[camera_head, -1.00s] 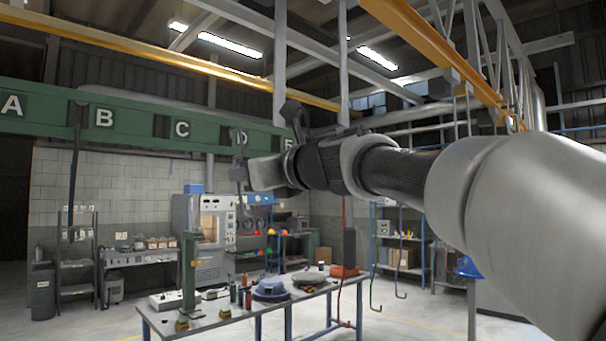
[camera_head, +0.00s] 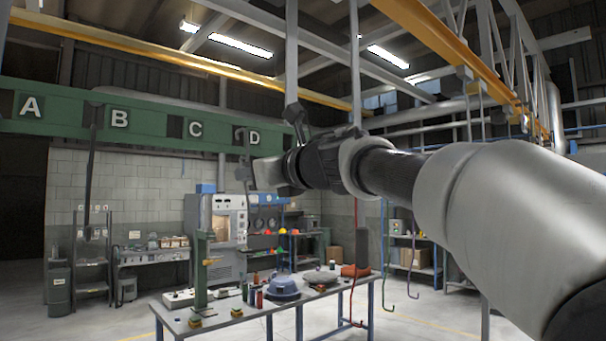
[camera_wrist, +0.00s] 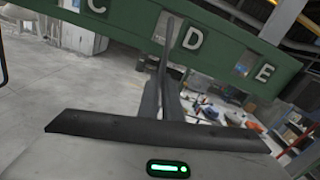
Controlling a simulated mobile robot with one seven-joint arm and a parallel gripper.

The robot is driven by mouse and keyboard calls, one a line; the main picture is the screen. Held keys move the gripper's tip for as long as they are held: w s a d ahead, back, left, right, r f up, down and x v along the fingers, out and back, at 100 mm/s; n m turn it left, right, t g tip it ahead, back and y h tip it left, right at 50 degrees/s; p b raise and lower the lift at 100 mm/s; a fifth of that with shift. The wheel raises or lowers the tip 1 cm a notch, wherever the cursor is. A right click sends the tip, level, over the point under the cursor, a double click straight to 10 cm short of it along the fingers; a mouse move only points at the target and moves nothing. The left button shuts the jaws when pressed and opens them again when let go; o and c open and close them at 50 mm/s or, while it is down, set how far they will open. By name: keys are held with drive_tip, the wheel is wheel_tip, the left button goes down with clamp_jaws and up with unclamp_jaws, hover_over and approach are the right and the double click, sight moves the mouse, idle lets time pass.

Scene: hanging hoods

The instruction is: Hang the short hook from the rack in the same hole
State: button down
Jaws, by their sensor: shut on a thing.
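The green rack beam (camera_head: 60,118) runs across the left of the head view, with letters A to D and dark holes between them. My gripper (camera_head: 250,174) is shut on a short dark grey hook (camera_head: 243,148), which stands upright in front of the beam near the hole between C and D. In the wrist view the hook (camera_wrist: 168,55) rises from the jaws (camera_wrist: 160,118) and overlaps that hole on the beam (camera_wrist: 220,52). I cannot tell whether its tip is inside the hole. A long dark hook (camera_head: 91,165) hangs from the beam between A and B.
A work table (camera_head: 255,322) with bowls, bottles and a green stand (camera_head: 201,268) is below. A machine cabinet (camera_head: 215,225) and shelves stand by the far wall. The floor at lower left is clear.

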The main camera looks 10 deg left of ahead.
drive_tip(key=shift+w+a, duration=0.25)
drive_tip(key=shift+a, duration=0.1)
drive_tip(key=shift+f+b, duration=1.1)
drive_tip(key=shift+f, duration=0.2)
idle(0.5)
drive_tip(key=c, duration=1.9)
unclamp_jaws()
drive_tip(key=shift+o, duration=0.2)
